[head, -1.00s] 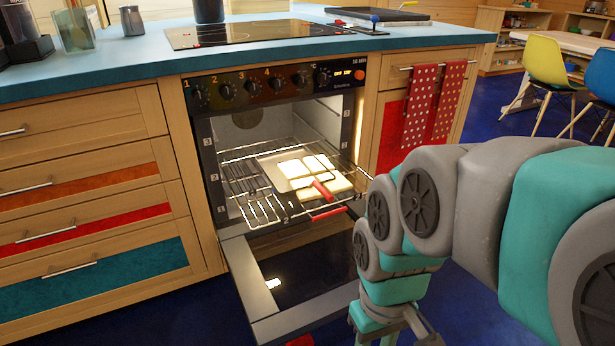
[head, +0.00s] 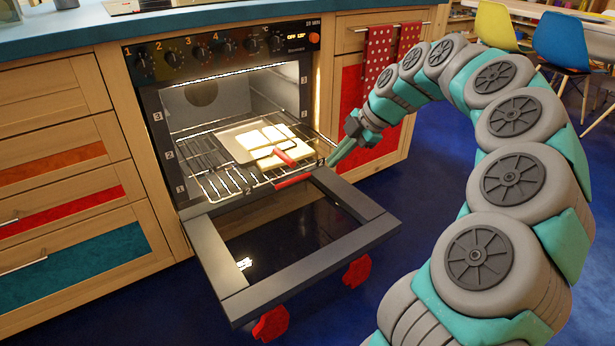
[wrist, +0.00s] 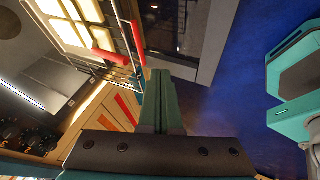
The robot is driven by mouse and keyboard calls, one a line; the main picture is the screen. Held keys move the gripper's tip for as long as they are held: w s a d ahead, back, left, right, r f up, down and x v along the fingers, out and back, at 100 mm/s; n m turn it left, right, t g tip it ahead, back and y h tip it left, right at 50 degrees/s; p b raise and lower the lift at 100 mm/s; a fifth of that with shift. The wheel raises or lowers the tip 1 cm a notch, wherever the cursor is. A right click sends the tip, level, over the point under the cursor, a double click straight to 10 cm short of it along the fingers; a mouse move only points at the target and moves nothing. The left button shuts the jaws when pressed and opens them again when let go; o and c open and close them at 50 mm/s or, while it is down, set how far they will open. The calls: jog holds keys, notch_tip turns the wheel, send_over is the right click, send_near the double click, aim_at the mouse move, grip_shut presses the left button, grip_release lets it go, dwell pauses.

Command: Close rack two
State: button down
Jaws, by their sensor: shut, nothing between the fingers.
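The oven (head: 218,100) is open. A wire rack (head: 215,186) at the level marked 2 is pulled partly out over the lowered door (head: 350,253). A red handle (head: 293,181) is at its front edge. A metal tray (head: 228,138) with pale yellow slices rests on it. My gripper (head: 334,160) is shut and empty beside the rack's front right corner; I cannot tell whether it touches. In the wrist view the shut fingers (wrist: 160,76) point past the rack's wires (wrist: 118,72).
The door lies folded down, with red parts (head: 357,272) at its outer edge. Drawers (head: 75,190) stand to the left. Dotted towels (head: 379,55) hang on the cabinet to the right. The blue floor (head: 425,205) in front of that cabinet is clear.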

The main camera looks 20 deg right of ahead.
jog(key=w+a+f, duration=0.5)
jog(key=w+f, duration=0.2)
jog(key=f, duration=0.2)
jog(key=shift+a, duration=0.3)
dwell(0.5)
